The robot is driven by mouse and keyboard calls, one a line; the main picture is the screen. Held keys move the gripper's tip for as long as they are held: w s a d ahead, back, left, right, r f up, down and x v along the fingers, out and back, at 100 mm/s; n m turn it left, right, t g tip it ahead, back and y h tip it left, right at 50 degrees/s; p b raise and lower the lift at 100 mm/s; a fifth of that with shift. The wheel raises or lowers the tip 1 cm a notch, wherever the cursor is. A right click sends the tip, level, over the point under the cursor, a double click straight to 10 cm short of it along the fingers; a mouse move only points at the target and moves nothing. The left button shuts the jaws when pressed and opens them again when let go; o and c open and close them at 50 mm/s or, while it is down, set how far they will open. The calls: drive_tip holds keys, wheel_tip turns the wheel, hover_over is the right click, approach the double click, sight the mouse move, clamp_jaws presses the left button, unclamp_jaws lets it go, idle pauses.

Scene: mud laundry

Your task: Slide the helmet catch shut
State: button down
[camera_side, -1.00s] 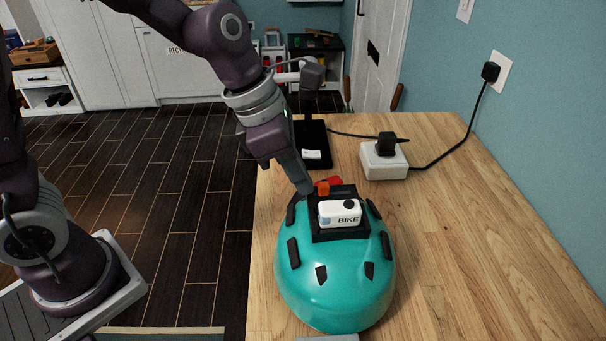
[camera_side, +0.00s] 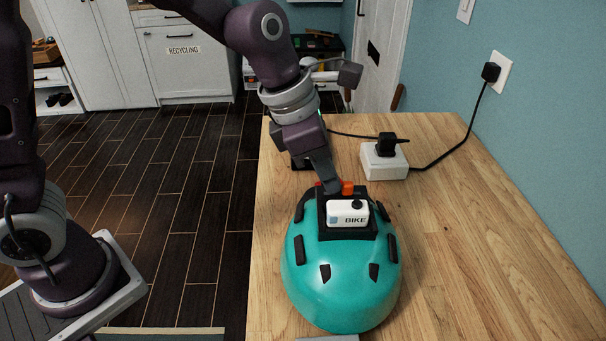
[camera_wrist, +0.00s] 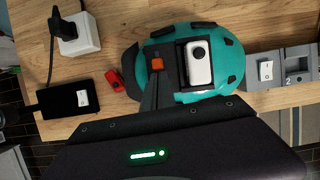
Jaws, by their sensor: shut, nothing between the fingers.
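The teal helmet (camera_side: 340,280) lies dome up on the wooden table, and it also shows in the wrist view (camera_wrist: 228,48). A black mount (camera_side: 345,233) on its top carries a white light marked BIKE (camera_side: 342,212); the light shows as a white block in the wrist view (camera_wrist: 199,62). The orange catch (camera_side: 347,187) sits at the mount's far edge and shows in the wrist view (camera_wrist: 157,62). My gripper (camera_side: 331,191) is shut and empty, its tips low beside the catch's left side. I cannot tell whether they touch, or whether the catch is fully shut.
A small red object (camera_wrist: 114,79) lies beside the helmet. A white power block (camera_side: 384,161) with a black plug and cable is behind. A black pad (camera_wrist: 68,103) lies nearby. A grey unit (camera_wrist: 285,75) with a white switch is beside the helmet. The table's right side is clear.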

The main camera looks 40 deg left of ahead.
drive_tip(key=s+a, duration=0.3)
drive_tip(key=w+a+v, duration=0.1)
drive_tip(key=v, duration=0.9)
drive_tip(key=shift+m, duration=0.5)
drive_tip(key=x, duration=0.7)
drive_tip(key=d+x, duration=0.1)
drive_tip(key=x, duration=0.2)
drive_tip(key=shift+s+f, duration=0.2)
drive_tip(key=shift+s, duration=0.05)
drive_tip(key=shift+w+d+r, duration=0.15)
drive_tip(key=shift+w+d, duration=0.8)
drive_tip(key=shift+d, duration=0.1)
drive_tip(key=shift+w+d, duration=0.35)
